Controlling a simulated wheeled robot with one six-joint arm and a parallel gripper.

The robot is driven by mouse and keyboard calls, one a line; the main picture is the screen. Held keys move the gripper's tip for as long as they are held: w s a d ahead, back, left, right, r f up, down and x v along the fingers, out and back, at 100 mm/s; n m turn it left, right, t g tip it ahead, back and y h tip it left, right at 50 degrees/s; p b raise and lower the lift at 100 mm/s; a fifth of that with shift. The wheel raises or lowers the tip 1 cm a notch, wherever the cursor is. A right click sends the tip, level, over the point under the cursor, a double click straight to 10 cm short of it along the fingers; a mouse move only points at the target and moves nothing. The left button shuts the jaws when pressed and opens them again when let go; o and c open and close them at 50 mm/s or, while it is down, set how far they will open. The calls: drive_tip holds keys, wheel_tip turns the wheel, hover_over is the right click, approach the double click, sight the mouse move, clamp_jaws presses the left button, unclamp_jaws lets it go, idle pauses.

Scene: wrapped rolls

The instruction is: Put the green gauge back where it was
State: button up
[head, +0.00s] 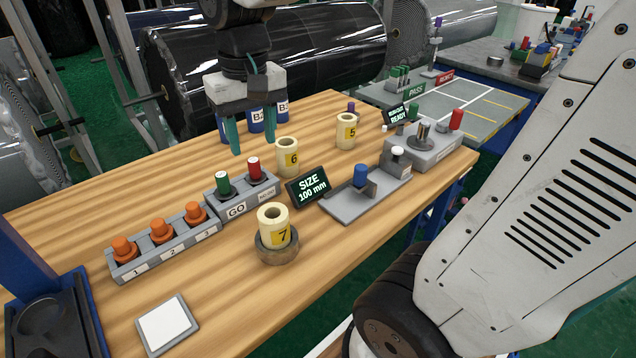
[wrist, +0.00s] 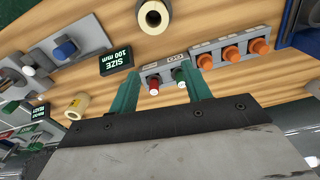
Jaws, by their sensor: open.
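The green gauge (head: 222,183) stands upright in the GO slot of a grey two-slot holder (head: 237,210). The red gauge (head: 254,168) stands beside it in the NO-GO slot. My gripper (head: 253,140) is open and empty, raised above the table behind the holder. In the wrist view, the green gauge (wrist: 181,76) and the red gauge (wrist: 153,85) appear between the two teal fingers (wrist: 158,82), beyond their tips; neither is held.
Roll 7 (head: 274,222) sits in a round cradle in front of the holder. Rolls 6 (head: 288,158) and 5 (head: 346,131) stand farther back. A SIZE 100 mm display (head: 308,187) and an orange-plug rack (head: 160,240) flank the holder.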

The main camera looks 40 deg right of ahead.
drive_tip(key=s+d+f+n, duration=0.1)
drive_tip(key=s+f, duration=0.1)
drive_tip(key=s, duration=1.3)
drive_tip(key=shift+s+f+t, duration=0.25)
drive_tip(key=shift+s+t, duration=0.05)
drive_tip(key=shift+s, duration=0.05)
